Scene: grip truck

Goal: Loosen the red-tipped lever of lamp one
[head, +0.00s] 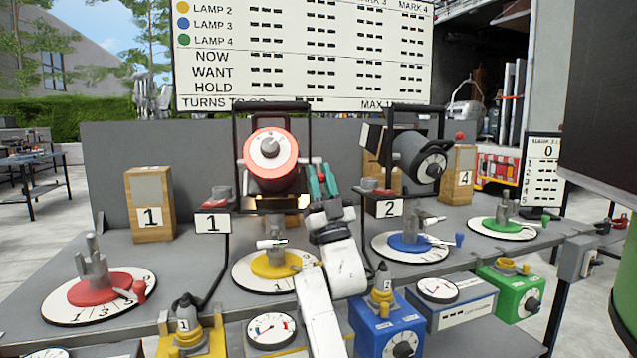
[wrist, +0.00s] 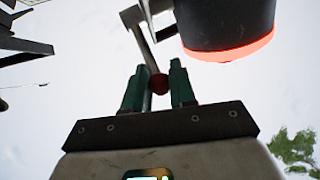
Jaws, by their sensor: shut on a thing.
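Lamp one (head: 270,160), with an orange-red ring around its dark body and a grey knob at the middle of its face, stands in a black yoke behind the number 1 plate (head: 213,222). My gripper (head: 322,180), with green fingers, is at the lamp's right side, next to the yoke. In the wrist view the fingers (wrist: 157,80) are shut on the red ball tip (wrist: 158,84) of a grey lever (wrist: 142,38). The lever runs up from the tip beside the lamp's body. In the head view the lever is too hidden to make out.
A second lamp (head: 418,160) in a black yoke stands to the right. Round dials with red (head: 98,288), yellow (head: 277,264), blue (head: 410,242) and green (head: 503,226) centres lie on the grey bench. Wooden blocks 1 (head: 150,205) and 4 (head: 458,173) stand behind.

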